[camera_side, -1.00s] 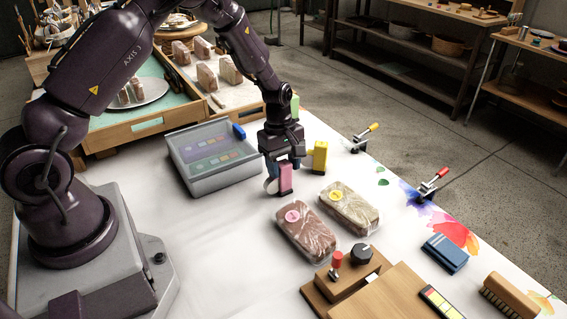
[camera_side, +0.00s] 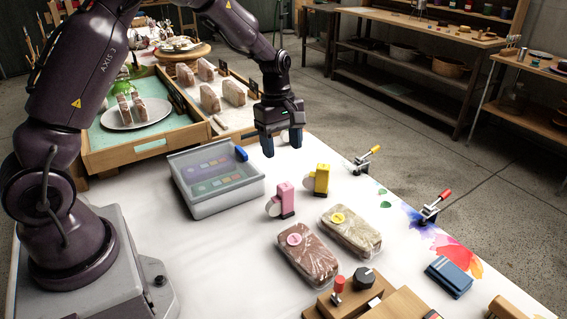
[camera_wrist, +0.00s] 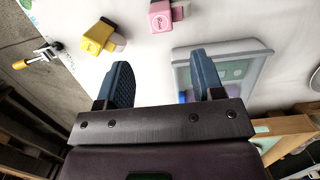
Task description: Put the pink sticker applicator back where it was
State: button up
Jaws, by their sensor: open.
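The pink sticker applicator (camera_side: 284,199) stands upright on the white table, just left of the yellow applicator (camera_side: 321,180). It also shows in the wrist view (camera_wrist: 161,17), near the top edge. My gripper (camera_side: 282,146) is open and empty, raised above the table behind the applicators and apart from them. In the wrist view its two blue fingers (camera_wrist: 165,82) are spread with nothing between them. Two wrapped loaves lie in front of the applicators, one with a pink sticker (camera_side: 294,239) and one with a yellow sticker (camera_side: 338,218).
A clear lidded box (camera_side: 216,205) stands left of the applicators. A wooden tray (camera_side: 140,153) with cakes is behind it. Two toggle clamps (camera_side: 367,160) sit along the right table edge. A blue folded cloth (camera_side: 449,276) and a wooden fixture (camera_side: 345,300) are in front.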

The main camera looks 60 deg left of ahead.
jog(key=s+d+r+m+t, duration=0.1)
jog(key=s+d+r+m, duration=0.3)
jog(key=r, duration=0.4)
jog(key=s+d+r+m+t, duration=0.2)
jog(key=s+r+m, duration=0.3)
jog(key=s+r, duration=0.15)
jog(key=s+d+r+m+t+y, duration=0.1)
jog(key=s+m, duration=0.3)
jog(key=s, duration=0.2)
jog(key=s+d+r+m+t, duration=0.1)
jog(key=s+r+m, duration=0.1)
jog(key=s+m, duration=0.3)
jog(key=shift+s+d+r+t+y, duration=0.2)
jog(key=shift+s+d+t+y, duration=0.1)
jog(key=shift+s+d+y, duration=0.1)
